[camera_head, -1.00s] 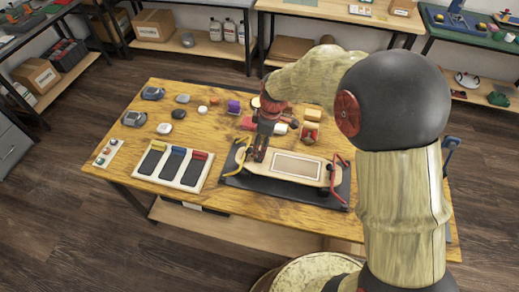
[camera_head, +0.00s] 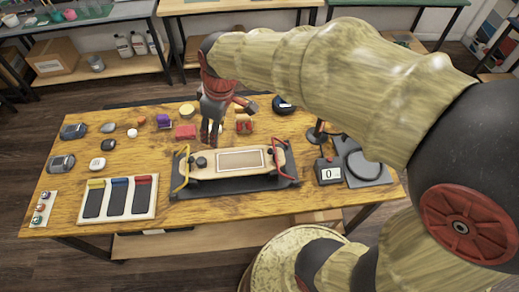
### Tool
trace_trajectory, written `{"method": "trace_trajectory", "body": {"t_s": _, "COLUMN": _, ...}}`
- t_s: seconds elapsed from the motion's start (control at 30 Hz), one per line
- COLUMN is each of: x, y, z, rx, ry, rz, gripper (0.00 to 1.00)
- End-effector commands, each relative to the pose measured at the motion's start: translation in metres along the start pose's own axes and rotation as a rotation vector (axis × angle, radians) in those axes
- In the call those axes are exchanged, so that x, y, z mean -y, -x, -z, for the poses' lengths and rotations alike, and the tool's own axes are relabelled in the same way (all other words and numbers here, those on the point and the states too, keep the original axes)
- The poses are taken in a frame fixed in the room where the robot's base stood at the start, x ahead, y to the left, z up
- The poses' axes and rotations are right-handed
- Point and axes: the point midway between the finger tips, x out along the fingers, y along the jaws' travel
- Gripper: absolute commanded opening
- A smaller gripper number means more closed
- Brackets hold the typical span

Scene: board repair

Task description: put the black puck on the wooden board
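The wooden board (camera_head: 263,157) is a light skateboard-like deck with a grey rectangle on top. A small round black piece, which looks like the black puck (camera_head: 201,162), rests on the board's left end. Another small dark part lies beside it. My gripper (camera_head: 210,143) points down just behind and above that end. Its two fingers look apart, with nothing visible between them. The exact clearance to the board is hard to tell.
A panel with yellow, blue and red-topped dark strips (camera_head: 118,208) lies left of the board. The front table strip is clear.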

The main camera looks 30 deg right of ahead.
Motion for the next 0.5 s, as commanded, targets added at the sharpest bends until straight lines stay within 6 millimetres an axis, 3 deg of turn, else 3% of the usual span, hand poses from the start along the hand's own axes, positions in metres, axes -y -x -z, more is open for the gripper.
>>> {"method": "trace_trajectory", "body": {"t_s": 0.03, "x": 0.006, "y": 0.022, "z": -0.016, "rx": -0.023, "ry": -0.075, "rz": -0.031, "gripper": 0.47}}
{"method": "trace_trajectory", "body": {"t_s": 0.2, "x": 0.032, "y": 0.072, "z": -0.070, "rx": -0.098, "ry": -0.354, "rz": -0.114, "gripper": 0.47}}
{"method": "trace_trajectory", "body": {"t_s": 0.33, "x": 0.050, "y": 0.092, "z": -0.106, "rx": -0.155, "ry": -0.534, "rz": -0.158, "gripper": 0.47}}
{"method": "trace_trajectory", "body": {"t_s": 0.5, "x": 0.064, "y": 0.100, "z": -0.133, "rx": -0.204, "ry": -0.677, "rz": -0.185, "gripper": 0.47}}
